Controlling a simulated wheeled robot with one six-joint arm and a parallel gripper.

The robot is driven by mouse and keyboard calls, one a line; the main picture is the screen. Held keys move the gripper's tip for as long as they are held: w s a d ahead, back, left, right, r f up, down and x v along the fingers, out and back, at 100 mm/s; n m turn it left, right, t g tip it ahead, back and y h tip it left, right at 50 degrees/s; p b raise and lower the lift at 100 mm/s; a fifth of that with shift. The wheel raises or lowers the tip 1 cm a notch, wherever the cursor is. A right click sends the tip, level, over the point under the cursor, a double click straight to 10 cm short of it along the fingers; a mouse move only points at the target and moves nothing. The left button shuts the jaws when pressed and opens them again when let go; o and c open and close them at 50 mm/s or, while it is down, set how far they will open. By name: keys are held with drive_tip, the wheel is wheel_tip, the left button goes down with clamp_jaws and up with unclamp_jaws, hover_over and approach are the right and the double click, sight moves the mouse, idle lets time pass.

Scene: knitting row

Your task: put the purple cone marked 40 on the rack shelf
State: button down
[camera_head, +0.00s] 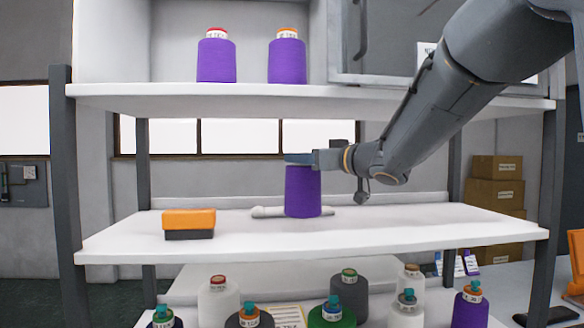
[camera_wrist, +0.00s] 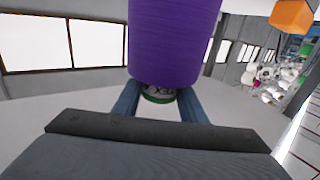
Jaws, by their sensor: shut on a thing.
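A purple cone (camera_head: 303,192) stands upright at the middle shelf (camera_head: 400,232) of the rack. My gripper (camera_head: 298,160) is shut on its top end, reaching in from the right. In the wrist view the purple cone (camera_wrist: 172,40) fills the top middle, and my gripper (camera_wrist: 158,103) has its two blue fingers on either side of the narrow end. A green ring and a white label show there, but I cannot read the number. The cone's base looks at or very near the shelf surface; I cannot tell if it touches.
A white rod-like thing (camera_head: 265,212) lies behind the cone. An orange and dark box (camera_head: 189,223) sits on the shelf's left. Two purple cones (camera_head: 216,60) (camera_head: 287,60) stand on the upper shelf (camera_head: 200,95). Several cones stand below. The shelf's right half is clear.

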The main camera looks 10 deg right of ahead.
drive_tip(key=x, duration=0.3)
drive_tip(key=shift+w+a+r+p, duration=0.1)
drive_tip(key=shift+w+p, duration=0.1)
drive_tip(key=shift+p, duration=0.15)
drive_tip(key=shift+f+p, duration=0.5)
drive_tip(key=shift+f, duration=1.35)
drive_tip(key=shift+f, duration=0.15)
drive_tip(key=c, duration=1.1)
unclamp_jaws()
